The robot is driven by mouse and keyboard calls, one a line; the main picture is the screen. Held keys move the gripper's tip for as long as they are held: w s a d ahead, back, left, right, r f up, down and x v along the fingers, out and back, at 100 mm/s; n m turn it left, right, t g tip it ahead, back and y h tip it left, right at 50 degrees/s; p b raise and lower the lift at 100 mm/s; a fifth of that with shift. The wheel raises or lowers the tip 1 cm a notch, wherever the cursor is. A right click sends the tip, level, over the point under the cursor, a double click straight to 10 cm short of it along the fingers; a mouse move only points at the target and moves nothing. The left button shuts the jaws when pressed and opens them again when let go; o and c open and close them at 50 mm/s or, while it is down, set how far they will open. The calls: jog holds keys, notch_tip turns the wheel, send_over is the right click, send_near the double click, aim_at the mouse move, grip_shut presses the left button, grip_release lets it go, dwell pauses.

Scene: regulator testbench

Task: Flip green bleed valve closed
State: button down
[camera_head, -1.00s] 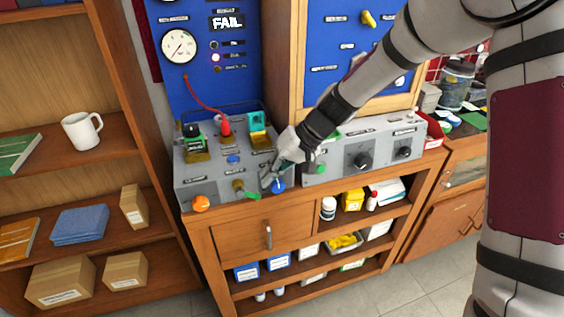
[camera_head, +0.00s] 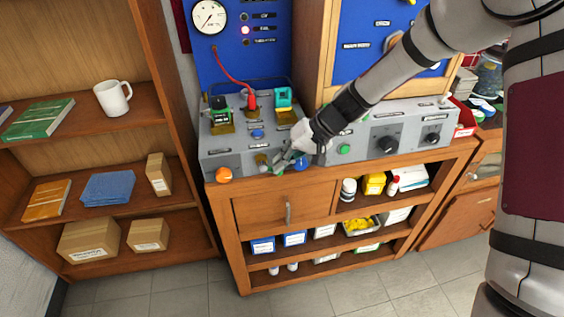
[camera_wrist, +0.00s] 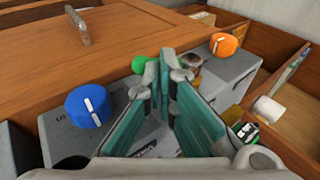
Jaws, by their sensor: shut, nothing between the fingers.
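The green bleed valve handle (camera_head: 279,169) sits at the front of the left grey test panel, between the orange knob (camera_head: 224,175) and the blue knob (camera_head: 301,164). My gripper (camera_head: 282,161) is shut and empty, with its fingertips right beside the green handle. In the wrist view the green handle end (camera_wrist: 139,64) shows just left of the shut fingertips (camera_wrist: 164,60), which hide the rest of it. I cannot tell whether they touch. The blue knob (camera_wrist: 88,106) is to the left there and the orange knob (camera_wrist: 223,44) to the upper right.
A red hose (camera_head: 231,77) runs from the gauge board down to a fitting behind the valve. Another grey panel with a green button (camera_head: 344,149) and black knobs (camera_head: 387,144) adjoins at right. A wooden shelf unit (camera_head: 103,142) stands at left.

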jog(key=shift+f+y+b, duration=0.35)
jog(key=shift+y, duration=0.25)
jog(key=f+y+b, duration=0.1)
jog(key=y, duration=0.1)
jog(key=f+g+y, duration=0.1)
jog(key=y, duration=0.1)
jog(key=f+m+y+b, duration=0.1)
jog(key=y, duration=0.2)
jog(key=shift+a+b, duration=0.25)
jog(key=shift+b, duration=0.05)
jog(key=shift+s+a+f+g, duration=0.15)
jog(key=shift+a+f+g, duration=0.1)
jog(key=shift+g, duration=0.05)
jog(key=shift+a+f+p, duration=0.15)
jog(key=shift+f+p, duration=0.05)
jog(key=shift+p, duration=0.15)
dwell(0.4)
jog(key=v, duration=1.2)
jog(key=shift+r, duration=0.1)
